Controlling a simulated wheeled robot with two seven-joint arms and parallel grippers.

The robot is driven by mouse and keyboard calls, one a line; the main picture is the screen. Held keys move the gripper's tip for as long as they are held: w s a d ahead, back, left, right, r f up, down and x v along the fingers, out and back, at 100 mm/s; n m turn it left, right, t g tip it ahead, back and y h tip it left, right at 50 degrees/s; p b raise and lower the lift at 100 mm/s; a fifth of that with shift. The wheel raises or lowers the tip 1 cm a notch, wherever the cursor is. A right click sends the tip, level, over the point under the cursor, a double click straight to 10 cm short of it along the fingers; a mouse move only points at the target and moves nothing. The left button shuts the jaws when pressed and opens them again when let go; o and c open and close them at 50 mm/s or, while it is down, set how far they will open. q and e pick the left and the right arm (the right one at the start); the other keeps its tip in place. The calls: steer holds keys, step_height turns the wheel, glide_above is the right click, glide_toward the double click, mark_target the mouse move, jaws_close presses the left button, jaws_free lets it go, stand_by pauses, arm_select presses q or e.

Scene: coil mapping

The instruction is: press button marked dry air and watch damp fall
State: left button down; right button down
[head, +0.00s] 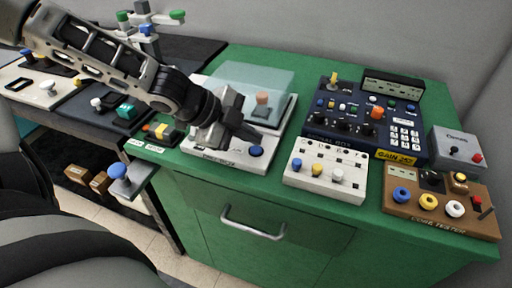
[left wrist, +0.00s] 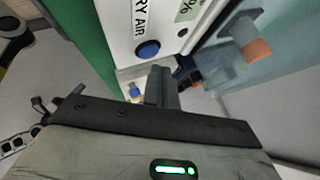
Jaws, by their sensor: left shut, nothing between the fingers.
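The blue button (head: 256,151) sits on the front of a white unit (head: 205,152) with a clear bluish cover (head: 250,80). In the left wrist view the blue button (left wrist: 147,50) lies beside black lettering (left wrist: 140,15) ending in "RY AIR". A small readout with a "%" sign (left wrist: 187,10) is partly in view, its figure cut off. My left gripper (head: 247,136) is shut and empty, its tips close to the button. In the left wrist view the shut fingers (left wrist: 160,83) appear just below the button; I cannot tell whether they touch it. My right gripper is not in view.
A salmon-topped object (head: 262,98) stands under the clear cover. To the right are a cream box with knobs (head: 325,175), a dark blue panel (head: 360,125), a brown tester (head: 440,205) and a grey box (head: 457,147). Bare green worktop (head: 280,140) shows between the units.

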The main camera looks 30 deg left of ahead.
mark_target(251, 150)
arm_select(q)
steer(key=shift+f+b, duration=0.35)
steer(key=shift+f, duration=0.05)
steer(key=shift+f+b, duration=0.4)
stand_by(0.5)
steer(key=shift+r, duration=0.1)
steer(key=shift+r+p, duration=0.75)
steer(key=shift+p, duration=0.1)
step_height(251, 150, up, 5)
steer(key=p, duration=0.5)
stand_by(0.7)
